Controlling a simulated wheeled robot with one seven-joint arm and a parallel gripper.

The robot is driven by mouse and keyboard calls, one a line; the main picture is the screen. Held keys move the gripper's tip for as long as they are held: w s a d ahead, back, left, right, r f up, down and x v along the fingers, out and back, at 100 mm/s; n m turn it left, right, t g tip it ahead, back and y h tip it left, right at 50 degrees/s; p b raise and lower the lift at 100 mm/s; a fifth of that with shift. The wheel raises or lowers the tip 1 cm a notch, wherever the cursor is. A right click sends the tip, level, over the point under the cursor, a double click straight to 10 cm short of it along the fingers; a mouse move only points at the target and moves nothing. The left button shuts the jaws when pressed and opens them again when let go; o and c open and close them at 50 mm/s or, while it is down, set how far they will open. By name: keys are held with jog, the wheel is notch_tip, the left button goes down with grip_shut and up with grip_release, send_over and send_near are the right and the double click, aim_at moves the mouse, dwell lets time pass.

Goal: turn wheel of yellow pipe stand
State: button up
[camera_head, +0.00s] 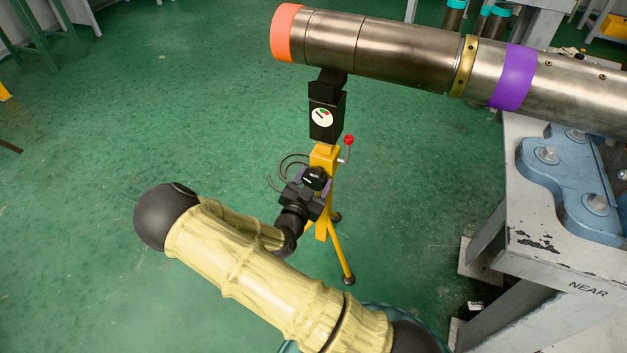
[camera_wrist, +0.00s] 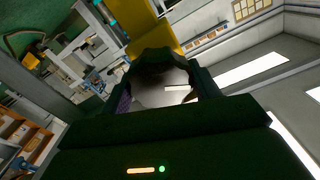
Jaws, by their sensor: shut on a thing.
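The yellow pipe stand (camera_head: 323,158) stands on the green floor under the left end of the long pipe. It has a black head with a round dial (camera_head: 322,118) and a small red-knobbed handle (camera_head: 349,140) at its right. My gripper (camera_head: 312,181) is at the stand's upper column, shut on a dark round part that I take for the wheel (camera_head: 315,177). The exact grip on the rim or hub is too dark to tell.
The metal pipe (camera_head: 390,50) has an orange end (camera_head: 287,33) and a purple band (camera_head: 513,77), and passes over the stand. A grey bench (camera_head: 537,245) with a blue vise part (camera_head: 575,185) stands at right.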

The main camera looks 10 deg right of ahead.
jog(key=shift+f, duration=0.25)
jog(key=o, duration=1)
jog(key=shift+r, duration=0.1)
jog(key=shift+a, duration=0.1)
jog(key=p+v, duration=0.4)
jog(key=v, duration=1.3)
jog(key=shift+s, duration=0.15)
